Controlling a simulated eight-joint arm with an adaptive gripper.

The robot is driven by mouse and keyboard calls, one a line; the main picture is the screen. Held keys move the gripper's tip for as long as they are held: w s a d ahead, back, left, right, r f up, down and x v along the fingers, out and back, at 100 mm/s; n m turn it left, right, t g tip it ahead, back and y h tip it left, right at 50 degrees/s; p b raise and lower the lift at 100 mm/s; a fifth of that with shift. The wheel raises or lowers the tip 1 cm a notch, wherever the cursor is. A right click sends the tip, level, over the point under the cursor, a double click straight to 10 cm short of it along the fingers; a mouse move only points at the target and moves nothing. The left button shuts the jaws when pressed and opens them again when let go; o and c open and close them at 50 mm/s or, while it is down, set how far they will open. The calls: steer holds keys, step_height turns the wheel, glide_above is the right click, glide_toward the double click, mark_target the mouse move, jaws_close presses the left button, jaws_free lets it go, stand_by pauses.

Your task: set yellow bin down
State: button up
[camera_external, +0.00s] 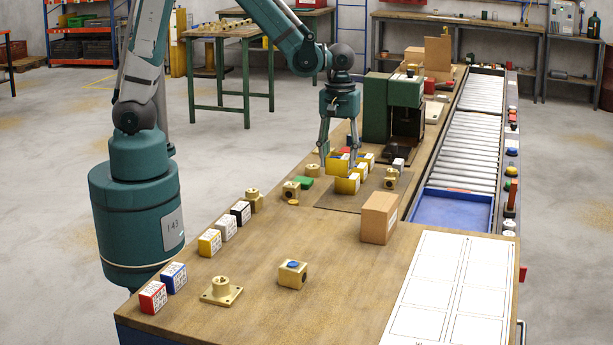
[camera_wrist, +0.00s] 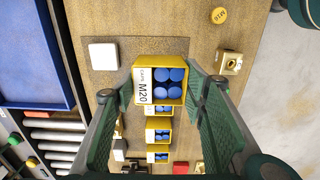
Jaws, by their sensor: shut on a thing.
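A yellow bin (camera_wrist: 143,87) with a white label reading "CAPS M20" and blue caps inside sits between my fingers in the wrist view. My gripper (camera_wrist: 160,92) is shut on its two sides. In the external view my gripper (camera_external: 338,165) points down over the dark mat and holds the yellow bin (camera_external: 337,169). Several other yellow bins (camera_external: 347,186) with white labels stand in a row close to it on the mat. In the wrist view those bins (camera_wrist: 150,123) also hold blue caps.
A roller conveyor (camera_external: 470,130) runs along the right. The front tabletop has bare room.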

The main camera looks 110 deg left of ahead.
steer(key=shift+d, duration=0.1)
stand_by(0.3)
steer(key=shift+w+d+r, duration=0.15)
steer(key=shift+w+d, duration=0.15)
steer(key=shift+d, duration=0.25)
steer(key=w+d+r+m+p, duration=0.2)
steer(key=d, duration=0.8)
steer(key=w+d+r+m+p, duration=0.2)
steer(key=w+d, duration=0.1)
steer(key=d, duration=0.8)
steer(key=s+d+r+m+p, duration=0.2)
steer(key=d, duration=1)
steer(key=s+d+r+m+p, duration=0.1)
steer(key=s+d+m+p, duration=0.1)
steer(key=d, duration=0.9)
steer(key=shift+d+r+m, duration=0.35)
steer(key=shift+m, duration=0.15)
steer(key=shift+f, duration=0.15)
steer(key=shift+f, duration=2.8)
steer(key=shift+f, duration=0.1)
steer(key=shift+f, duration=2)
